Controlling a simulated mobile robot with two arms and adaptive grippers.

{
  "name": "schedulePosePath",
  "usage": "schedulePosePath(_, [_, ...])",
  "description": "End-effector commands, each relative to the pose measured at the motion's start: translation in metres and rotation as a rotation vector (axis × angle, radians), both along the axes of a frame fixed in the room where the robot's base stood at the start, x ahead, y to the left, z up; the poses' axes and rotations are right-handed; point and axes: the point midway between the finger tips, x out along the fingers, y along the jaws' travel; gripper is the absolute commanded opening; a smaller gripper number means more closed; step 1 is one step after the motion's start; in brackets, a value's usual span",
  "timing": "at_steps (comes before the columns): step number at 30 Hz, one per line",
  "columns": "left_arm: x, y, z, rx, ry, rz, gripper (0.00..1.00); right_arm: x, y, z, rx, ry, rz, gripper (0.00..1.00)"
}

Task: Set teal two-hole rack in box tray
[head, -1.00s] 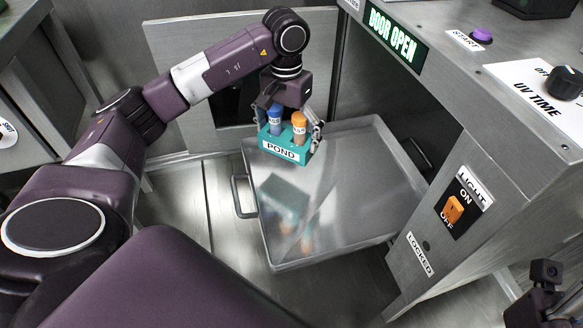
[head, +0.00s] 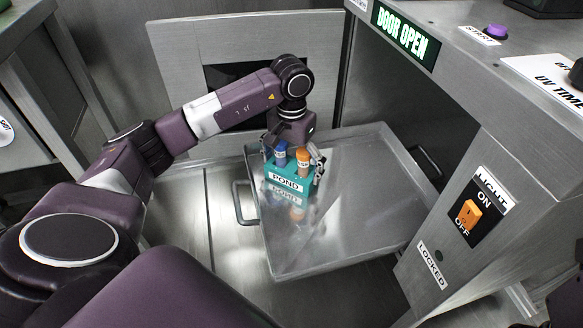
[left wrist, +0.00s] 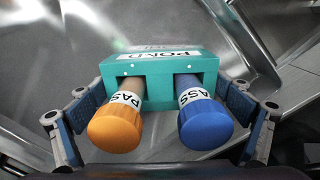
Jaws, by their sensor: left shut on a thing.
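The teal two-hole rack (head: 288,183), labelled POND, holds a blue-capped tube (head: 280,156) and an orange-capped tube (head: 303,159), both marked PASS. My left gripper (head: 294,160) is shut on the rack, its fingers at the rack's two ends. In the left wrist view the rack (left wrist: 165,75) sits upright between the fingers. The box tray (head: 350,225) is a shallow metal tray with a handle, pulled out of the machine. The rack is over the tray's left side, close to its floor, with its reflection just below. I cannot tell whether it touches. My right gripper is not clearly seen.
The machine's steel housing (head: 480,130) stands on the right, with a DOOR OPEN display (head: 403,32) and an orange light switch (head: 467,213). The tray's right and front areas are clear. A steel panel (head: 185,60) stands behind the arm.

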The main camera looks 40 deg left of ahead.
Motion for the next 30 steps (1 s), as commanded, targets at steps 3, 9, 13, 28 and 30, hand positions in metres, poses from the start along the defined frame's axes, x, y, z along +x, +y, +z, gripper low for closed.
schedulePosePath(3, [0.000, 0.000, -0.001, 0.000, 0.000, 0.000, 1.00, 0.000, 0.000, 0.001, 0.000, -0.002, 0.000, 0.40])
schedulePosePath(9, [0.000, 0.000, -0.001, 0.000, 0.001, 0.000, 1.00, 0.000, 0.000, 0.000, 0.000, -0.002, 0.000, 0.40])
schedulePosePath(13, [0.000, 0.000, 0.001, 0.000, 0.000, 0.000, 1.00, 0.000, 0.000, 0.002, 0.000, -0.003, 0.000, 0.40])
schedulePosePath(28, [0.001, 0.001, 0.096, 0.001, -0.002, 0.000, 1.00, 0.000, -0.005, -0.015, 0.012, 0.136, 0.007, 0.40])
schedulePosePath(30, [0.000, 0.000, 0.106, 0.001, 0.000, 0.000, 1.00, -0.001, -0.005, -0.017, 0.013, 0.150, 0.007, 0.40])
